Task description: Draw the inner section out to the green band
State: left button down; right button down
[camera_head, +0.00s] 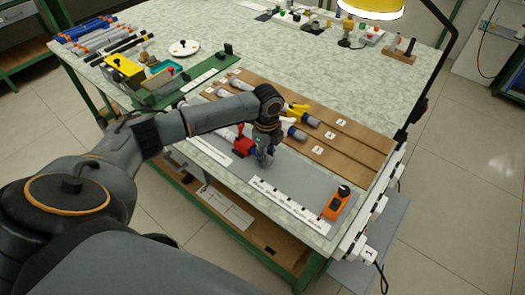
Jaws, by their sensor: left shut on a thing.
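My left gripper (264,155) points down over the grey mat (290,178) at the front of the bench. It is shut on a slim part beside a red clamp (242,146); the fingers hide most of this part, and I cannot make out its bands. A bit of blue shows behind the gripper next to the clamp. I cannot tell how far any inner section is drawn out. My right gripper is not in view.
A brown grooved board (345,150) with numbered tags and several rods lies behind the gripper. A white marked scale (288,205) and an orange device (337,203) lie in front and to the right. A lamp (372,8) stands at the back.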

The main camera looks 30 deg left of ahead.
pick_arm(q)
jog(key=d+p, duration=0.1)
jog(key=d, duration=0.2)
jog(key=d+p, duration=0.1)
jog(key=d, duration=0.2)
jog(key=d+p, duration=0.2)
jog(key=d, duration=0.1)
jog(key=shift+s+d+r, duration=0.25)
jog(key=shift+s+r, duration=0.05)
jog(key=shift+s, duration=0.05)
jog(key=d, duration=0.3)
jog(key=d+p, duration=0.1)
jog(key=d, duration=0.3)
jog(key=d+p, duration=0.1)
jog(key=d, duration=0.2)
jog(key=shift+s+d+f, duration=0.25)
jog(key=shift+s+d, duration=0.15)
jog(key=c, duration=1)
grip_release()
jog(key=shift+c, duration=0.2)
notch_tip(320, 180, up, 12)
